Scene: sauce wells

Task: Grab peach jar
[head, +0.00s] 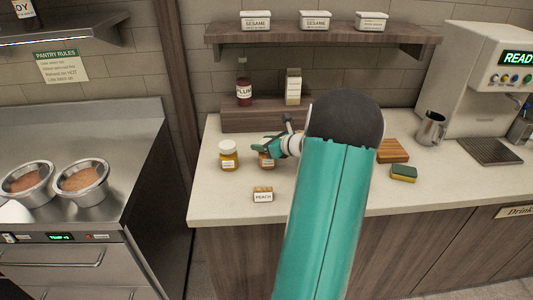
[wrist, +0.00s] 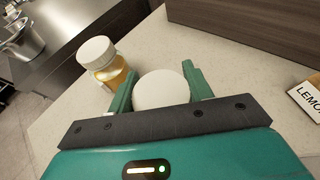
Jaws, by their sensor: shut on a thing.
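My gripper (head: 262,147) is over the counter, with its fingers shut around a small orange-brown jar (head: 266,161) behind the PEACH sign (head: 263,195). In the wrist view, the jar's round white lid (wrist: 162,90) sits between the two fingers of my gripper (wrist: 158,70). The jar's body is mostly hidden there. In the head view the jar looks upright at counter level; I cannot tell whether it touches the counter. The writing on its label is too small to read.
A yellow jar with a white lid (head: 228,156) stands close to the left; it also shows in the wrist view (wrist: 103,62). A wooden riser (head: 265,118) with a plum bottle (head: 244,90) is behind. A sponge (head: 403,173) and wooden board (head: 392,150) lie right.

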